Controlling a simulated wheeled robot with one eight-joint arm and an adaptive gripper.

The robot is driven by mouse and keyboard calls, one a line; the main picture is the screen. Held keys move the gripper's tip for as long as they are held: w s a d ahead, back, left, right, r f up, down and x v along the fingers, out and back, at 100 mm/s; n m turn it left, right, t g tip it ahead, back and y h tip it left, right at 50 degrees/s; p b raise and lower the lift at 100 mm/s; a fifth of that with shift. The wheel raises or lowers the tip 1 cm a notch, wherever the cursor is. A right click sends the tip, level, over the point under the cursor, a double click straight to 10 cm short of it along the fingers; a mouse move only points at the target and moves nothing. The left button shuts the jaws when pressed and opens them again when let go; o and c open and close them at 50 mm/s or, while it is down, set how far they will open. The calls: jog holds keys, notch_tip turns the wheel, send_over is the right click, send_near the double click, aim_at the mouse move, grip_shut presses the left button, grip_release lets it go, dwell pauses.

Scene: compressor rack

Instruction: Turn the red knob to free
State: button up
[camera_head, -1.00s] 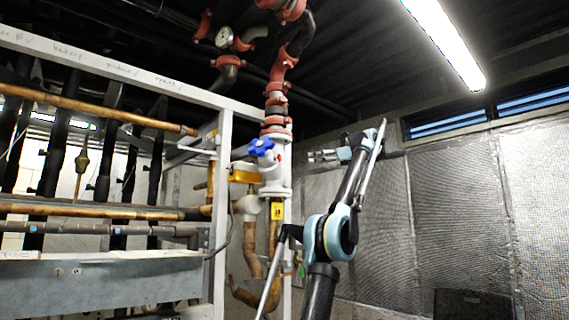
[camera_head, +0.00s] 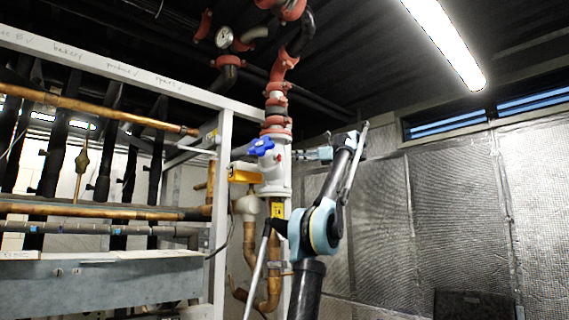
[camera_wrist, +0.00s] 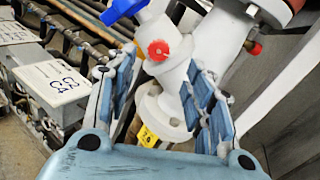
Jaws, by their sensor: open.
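The red knob (camera_wrist: 159,50) is a small round cap on the side of the white valve body (camera_wrist: 180,75) in the wrist view. In the head view it shows as a small red spot (camera_head: 279,158) on the right side of the white valve (camera_head: 272,175). My gripper (camera_wrist: 163,85) is open in the wrist view, one finger on each side of the knob in the picture. Nothing is between the fingers that I can see held; contact cannot be told. In the head view my gripper (camera_head: 303,155) points left toward the valve, just right of it.
Red pipe (camera_head: 278,100) rises above. A pipe rack (camera_head: 110,210) stands at left. Open space lies right, before the silver wall (camera_head: 450,200).

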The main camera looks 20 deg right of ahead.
aim_at(281, 158)
jog(key=x, duration=0.7)
jog(key=shift+a, duration=0.1)
jog(key=c, duration=1.1)
jog(key=shift+o, duration=0.2)
jog(key=shift+r, duration=0.1)
